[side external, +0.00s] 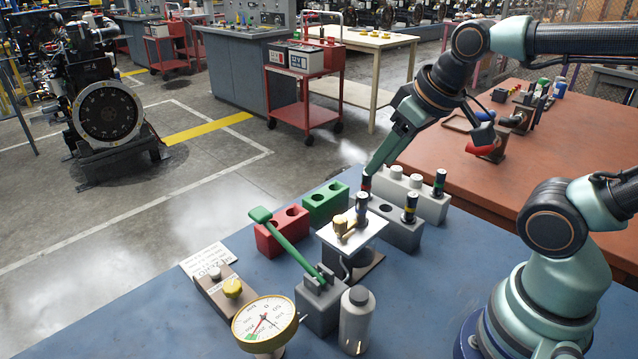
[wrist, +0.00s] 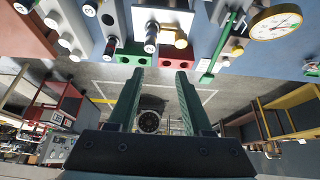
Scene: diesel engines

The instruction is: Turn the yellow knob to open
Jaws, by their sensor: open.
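The yellow knob (side external: 233,288) sits on a small brown board (side external: 212,300) at the front left of the blue bench, beside a round dial gauge (side external: 265,322). A grey-white knob (side external: 215,272) is on the same board. My gripper (side external: 369,180) is over the back of the bench, near the white and grey blocks, well behind and to the right of the yellow knob. In the wrist view, its two green fingers (wrist: 159,75) stand apart with nothing between them.
A green-handled lever (side external: 280,240) rises right of the yellow knob. A metal plate (side external: 352,232) with a brass piece, a grey bottle (side external: 356,320), and red (side external: 281,236) and green (side external: 325,204) blocks stand nearby. The bench's front left is bare.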

